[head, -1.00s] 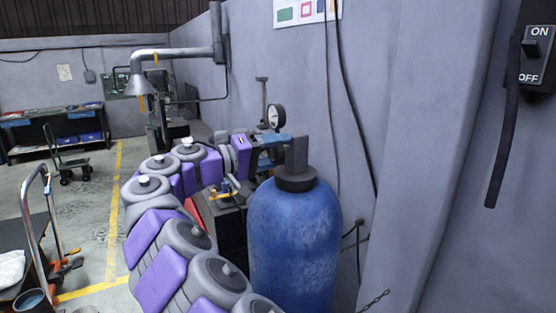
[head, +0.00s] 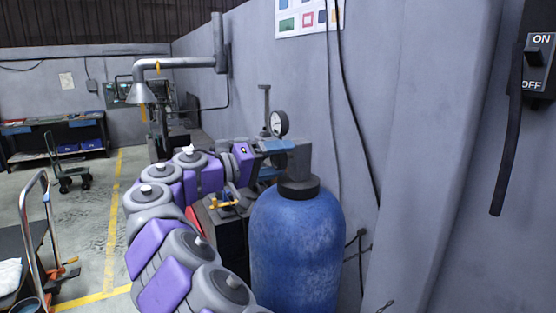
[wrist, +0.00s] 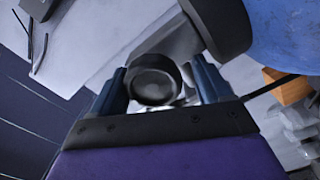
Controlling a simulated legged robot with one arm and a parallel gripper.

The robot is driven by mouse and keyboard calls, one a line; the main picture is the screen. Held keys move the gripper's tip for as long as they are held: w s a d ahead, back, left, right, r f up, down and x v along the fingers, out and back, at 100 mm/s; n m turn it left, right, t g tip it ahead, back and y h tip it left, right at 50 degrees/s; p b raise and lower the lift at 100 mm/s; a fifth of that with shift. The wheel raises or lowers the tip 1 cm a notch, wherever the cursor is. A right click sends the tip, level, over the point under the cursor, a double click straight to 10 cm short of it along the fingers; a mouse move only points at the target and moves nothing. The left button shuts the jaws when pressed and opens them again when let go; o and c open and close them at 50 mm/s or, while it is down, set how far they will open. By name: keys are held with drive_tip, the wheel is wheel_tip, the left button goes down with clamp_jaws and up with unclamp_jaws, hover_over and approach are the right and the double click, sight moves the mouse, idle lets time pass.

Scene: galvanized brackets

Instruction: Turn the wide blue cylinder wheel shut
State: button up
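The wide blue cylinder (head: 297,245) stands upright beside the wall, with a black collar (head: 298,187) and a grey valve block (head: 299,162) on top. My gripper (head: 281,147) is at the left of this block. In the wrist view, the cylinder (wrist: 290,22) is at the upper right. My gripper's two dark blue fingers (wrist: 160,82) stand apart, on either side of a round dark disc (wrist: 153,80). The disc looks like the wheel, but I cannot be sure. Narrow gaps seem to separate it from both fingers. The wheel is not clearly seen in the head view.
A pressure gauge (head: 278,123) rises just behind my gripper. Black cables (head: 348,100) hang down the wall, and an ON/OFF switch box (head: 538,60) is at the right. The floor beside the yellow line (head: 115,210) is mostly clear.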

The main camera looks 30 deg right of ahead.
drive_tip(key=shift+o, duration=0.4)
drive_tip(key=shift+s+a+r, duration=0.15)
drive_tip(key=a+p, duration=0.9)
drive_tip(key=a, duration=0.8)
drive_tip(key=shift+s+a, duration=0.2)
drive_tip(key=shift+a, duration=0.05)
